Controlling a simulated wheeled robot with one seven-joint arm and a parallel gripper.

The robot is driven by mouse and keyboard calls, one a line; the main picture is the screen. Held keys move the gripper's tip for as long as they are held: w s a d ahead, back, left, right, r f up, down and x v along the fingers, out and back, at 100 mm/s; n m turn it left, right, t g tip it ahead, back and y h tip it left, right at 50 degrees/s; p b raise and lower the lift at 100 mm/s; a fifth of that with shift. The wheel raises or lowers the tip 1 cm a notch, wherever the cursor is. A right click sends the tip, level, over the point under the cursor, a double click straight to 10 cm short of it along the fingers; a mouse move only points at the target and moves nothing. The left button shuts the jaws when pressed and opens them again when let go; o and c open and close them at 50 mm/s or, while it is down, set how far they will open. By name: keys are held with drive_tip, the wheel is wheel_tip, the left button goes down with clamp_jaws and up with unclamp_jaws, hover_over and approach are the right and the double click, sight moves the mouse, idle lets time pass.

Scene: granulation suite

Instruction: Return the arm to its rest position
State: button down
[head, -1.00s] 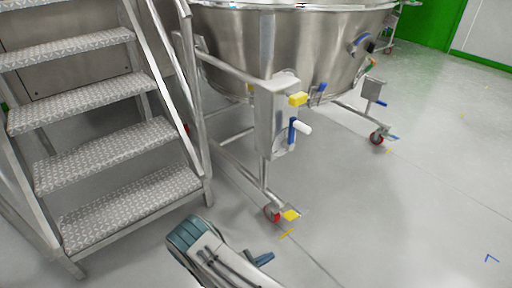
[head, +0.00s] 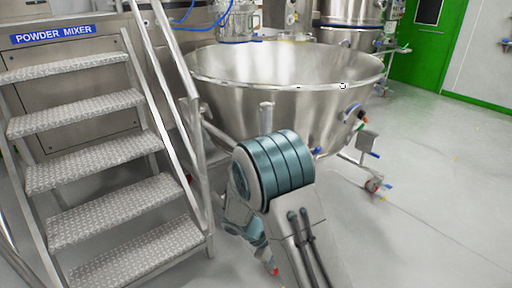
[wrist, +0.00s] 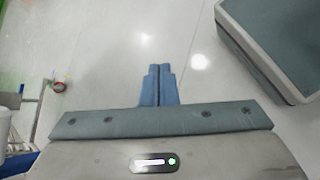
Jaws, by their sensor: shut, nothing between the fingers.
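My gripper (wrist: 159,72) shows in the wrist view with its two blue fingers together and nothing between them. Pale floor lies beyond the fingertips. In the head view my arm is folded up in the lower middle, its teal-banded joint in front of the steel bowl. The gripper's fingers cannot be made out in the head view.
A large steel bowl (head: 290,100) on a wheeled frame stands just behind my arm. Metal steps (head: 110,155) with handrails stand close on the left, beside the powder mixer sign (head: 53,36). Open floor (head: 440,205) lies on the right, before a green door (head: 425,45).

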drive_tip(key=s+d+r+m+t+y+p, duration=0.1)
drive_tip(key=s+r+m+y+p, duration=0.2)
drive_tip(key=r, duration=1)
drive_tip(key=s+d+r+m+t+y+p, duration=0.1)
drive_tip(key=s+r+p, duration=0.6)
drive_tip(key=r, duration=0.7)
drive_tip(key=s+d+r+m+t+y+p, duration=0.2)
drive_tip(key=s+r+m+y+p, duration=0.3)
drive_tip(key=r+p, duration=0.4)
wheel_tip(320, 180, up, 5)
drive_tip(key=shift+s+d+f+m+y, duration=0.2)
drive_tip(key=shift+s+d+m+y, duration=0.15)
drive_tip(key=shift+m, duration=0.55)
